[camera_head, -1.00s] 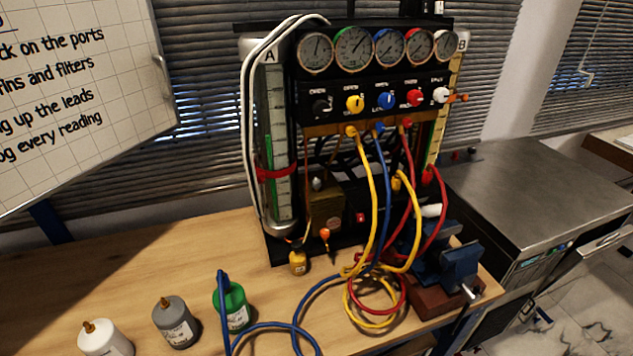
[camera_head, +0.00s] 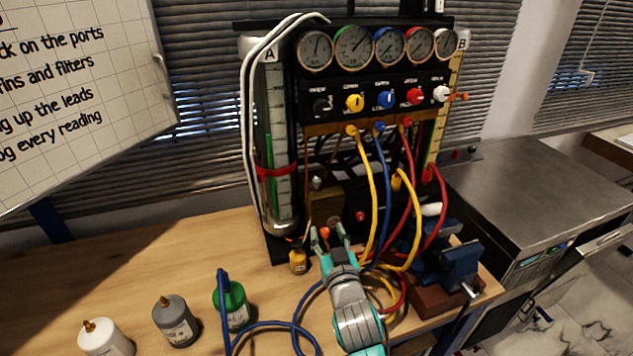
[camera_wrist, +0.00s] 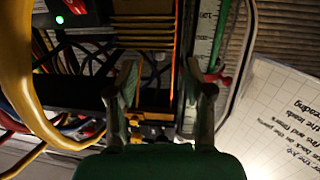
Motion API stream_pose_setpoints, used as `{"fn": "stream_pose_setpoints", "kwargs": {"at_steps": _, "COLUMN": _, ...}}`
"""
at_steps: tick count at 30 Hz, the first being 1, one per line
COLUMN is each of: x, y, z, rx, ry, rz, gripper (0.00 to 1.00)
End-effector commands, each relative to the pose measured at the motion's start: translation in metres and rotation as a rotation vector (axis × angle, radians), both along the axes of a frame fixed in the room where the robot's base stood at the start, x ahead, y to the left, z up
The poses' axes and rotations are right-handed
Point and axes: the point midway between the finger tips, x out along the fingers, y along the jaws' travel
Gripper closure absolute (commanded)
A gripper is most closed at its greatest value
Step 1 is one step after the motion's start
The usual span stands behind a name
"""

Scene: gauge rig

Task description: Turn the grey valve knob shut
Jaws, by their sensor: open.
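I cannot single out a grey valve knob for certain. The rig's panel has a row of knobs: a dark knob (camera_head: 321,105) at the left, then yellow (camera_head: 354,103), blue (camera_head: 386,100), red (camera_head: 414,97) and a white one (camera_head: 441,94) at the right. A small orange-tipped fitting (camera_head: 325,233) shows low at the rig's front. My gripper (camera_head: 333,236) is open there, its fingers near this fitting and well below the panel. In the wrist view my gripper (camera_wrist: 165,88) has its fingers apart, with rig parts showing behind the gap and nothing clearly held.
Yellow, blue and red hoses hang to the right of my gripper. A blue vise (camera_head: 459,268) is at the right; green (camera_head: 232,308), grey (camera_head: 175,322) and white (camera_head: 104,340) bottles stand at the front left.

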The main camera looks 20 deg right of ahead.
Motion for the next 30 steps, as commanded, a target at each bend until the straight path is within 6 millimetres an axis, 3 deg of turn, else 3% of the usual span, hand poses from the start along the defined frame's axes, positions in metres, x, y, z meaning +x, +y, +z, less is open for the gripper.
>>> {"fn": "stream_pose_setpoints", "kwargs": {"at_steps": 3, "x": 0.025, "y": -0.002, "z": 0.029, "rx": 0.007, "ry": -0.020, "rz": -0.016, "gripper": 0.48}}
{"fn": "stream_pose_setpoints", "kwargs": {"at_steps": 8, "x": 0.039, "y": -0.003, "z": 0.047, "rx": 0.012, "ry": -0.029, "rz": -0.029, "gripper": 0.48}}
{"fn": "stream_pose_setpoints", "kwargs": {"at_steps": 14, "x": 0.052, "y": -0.006, "z": 0.050, "rx": 0.014, "ry": -0.029, "rz": -0.033, "gripper": 0.48}}
{"fn": "stream_pose_setpoints", "kwargs": {"at_steps": 30, "x": 0.135, "y": -0.019, "z": 0.050, "rx": 0.013, "ry": -0.030, "rz": -0.032, "gripper": 0.48}}
